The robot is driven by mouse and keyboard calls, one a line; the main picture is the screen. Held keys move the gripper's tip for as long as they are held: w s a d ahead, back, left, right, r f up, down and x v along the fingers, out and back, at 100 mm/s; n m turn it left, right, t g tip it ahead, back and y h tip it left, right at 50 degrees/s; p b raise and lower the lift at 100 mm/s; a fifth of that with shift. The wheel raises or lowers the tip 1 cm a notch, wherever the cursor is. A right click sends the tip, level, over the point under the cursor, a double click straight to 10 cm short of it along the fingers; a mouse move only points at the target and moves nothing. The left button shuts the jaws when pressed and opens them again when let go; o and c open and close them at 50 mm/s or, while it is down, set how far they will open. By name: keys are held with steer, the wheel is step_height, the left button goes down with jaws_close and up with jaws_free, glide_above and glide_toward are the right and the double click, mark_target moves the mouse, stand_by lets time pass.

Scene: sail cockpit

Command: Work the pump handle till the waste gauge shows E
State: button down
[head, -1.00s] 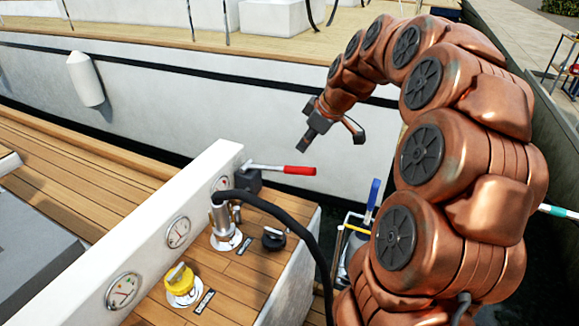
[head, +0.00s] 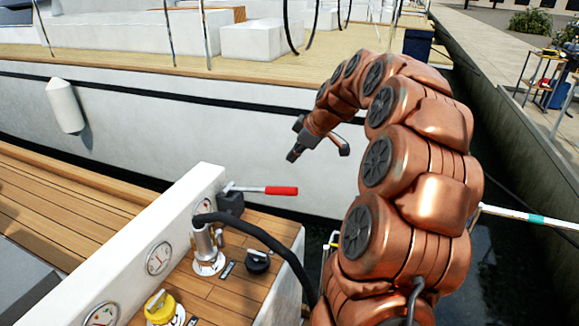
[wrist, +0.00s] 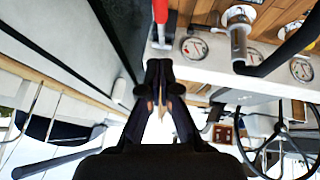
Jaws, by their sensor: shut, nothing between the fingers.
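The pump is a dark box (head: 230,201) at the far end of the white coaming. Its thin metal lever with a red grip (head: 281,190) lies nearly level, pointing right. My gripper (head: 291,157) is above the red grip's outer end, apart from it in the picture. In the wrist view my gripper (wrist: 160,80) is shut and empty, with the red grip (wrist: 160,11) ahead at the top edge. Dial gauges sit along the coaming: the far one (head: 204,206), a middle one (head: 159,257) and a near one (head: 101,317). Their lettering is too small to read.
A hose nozzle (head: 206,243) with a black hose (head: 275,243) stands in a deck fitting near the pump. A black cap (head: 257,261) and a yellow cap (head: 160,306) are on the deck. A white hull (head: 200,122) stands beyond; open air surrounds my gripper.

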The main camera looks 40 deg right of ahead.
steer(key=p, duration=0.3)
glide_above(279, 188)
steer(key=s, duration=0.2)
step_height(279, 188, down, 7)
steer(key=f, duration=0.3)
steer(key=shift+w+d+f+p, duration=0.1)
steer(key=shift+w+d+p, duration=0.1)
steer(key=shift+p, duration=0.15)
steer(key=shift+d+f, duration=0.2)
steer(key=shift+f, duration=0.4)
steer(key=shift+f, duration=0.15)
